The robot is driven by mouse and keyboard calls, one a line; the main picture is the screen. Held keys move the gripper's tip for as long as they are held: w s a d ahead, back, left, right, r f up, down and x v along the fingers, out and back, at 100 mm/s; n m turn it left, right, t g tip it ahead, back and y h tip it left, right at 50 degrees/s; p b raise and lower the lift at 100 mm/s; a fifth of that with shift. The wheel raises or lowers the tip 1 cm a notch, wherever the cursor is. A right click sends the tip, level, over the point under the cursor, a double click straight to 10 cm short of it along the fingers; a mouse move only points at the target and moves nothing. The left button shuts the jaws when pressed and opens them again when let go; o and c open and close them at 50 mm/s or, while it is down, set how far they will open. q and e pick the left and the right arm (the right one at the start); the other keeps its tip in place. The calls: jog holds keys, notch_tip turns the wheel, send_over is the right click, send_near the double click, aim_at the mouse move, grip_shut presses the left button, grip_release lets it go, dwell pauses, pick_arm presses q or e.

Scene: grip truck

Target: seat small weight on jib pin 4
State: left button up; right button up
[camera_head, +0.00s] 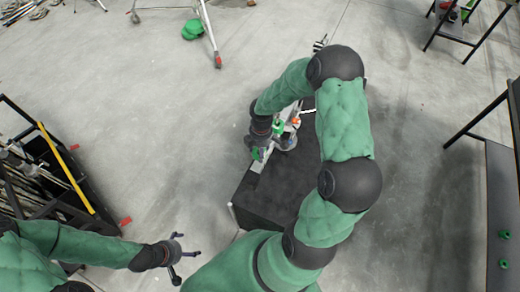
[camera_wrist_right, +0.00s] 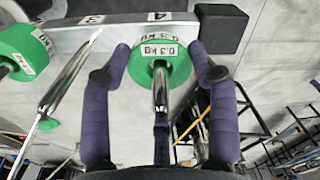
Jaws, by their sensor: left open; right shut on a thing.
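A chrome pin (camera_wrist_right: 160,92) shows at the weight's centre; I cannot tell how far down the weight sits. Behind it runs the pale jib bar (camera_wrist_right: 120,35), with number labels and a black end block (camera_wrist_right: 221,28). In the head view the jib (camera_head: 267,160) stands over a black block, and the right gripper is largely hidden. My left gripper (camera_head: 177,255) is open and empty at lower left.
Another green weight (camera_wrist_right: 22,52) is on the bar at the left. A black block (camera_head: 270,190) stands under the jib. Two green rings lie on the right shelf (camera_head: 490,195). A black rack (camera_head: 55,180) stands at left. The floor between is clear.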

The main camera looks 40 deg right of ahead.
jog(key=shift+a+f+b, duration=0.1)
jog(key=shift+f+b, duration=1.5)
jog(key=shift+f, duration=0.4)
jog(key=shift+s+a+f, duration=0.25)
jog(key=shift+s+f, duration=0.15)
jog(key=shift+f, duration=0.1)
jog(key=o, duration=1)
jog(key=shift+s, duration=0.1)
jog(key=shift+o, duration=0.2)
jog(key=r, duration=0.7)
jog(key=w+d+r, duration=0.1)
jog(key=r, duration=0.3)
jog(key=shift+r, duration=0.9)
